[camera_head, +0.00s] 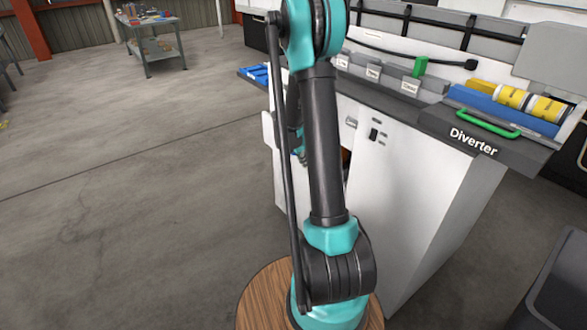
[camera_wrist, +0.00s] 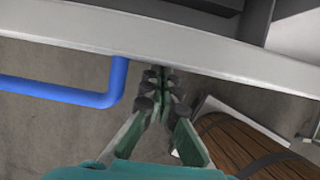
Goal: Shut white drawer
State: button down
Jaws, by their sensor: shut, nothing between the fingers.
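A white cabinet (camera_head: 415,190) stands at centre right in the head view, with a dark gap beside its front panel, partly behind my arm. Which white part is the drawer, and how far out it is, I cannot tell. In the wrist view, a pale long edge (camera_wrist: 90,28) runs across the top, with a blue bar handle (camera_wrist: 60,91) below it at left. My gripper (camera_wrist: 162,76) is shut and empty, its fingertips close to the underside of that edge in the picture. Contact is unclear. In the head view my arm mostly hides the gripper.
A dark counter with a "Diverter" label and green handle (camera_head: 487,124) tops the cabinet. A blue tray (camera_head: 256,72) juts out at its left. A banded wooden round (camera_wrist: 235,145) lies right of my gripper.

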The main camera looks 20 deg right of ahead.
jog(key=shift+w+d, duration=0.25)
jog(key=shift+d, duration=0.5)
jog(key=shift+w+d, duration=0.25)
jog(key=shift+d, duration=0.5)
jog(key=shift+w+d, duration=0.25)
jog(key=shift+d, duration=0.5)
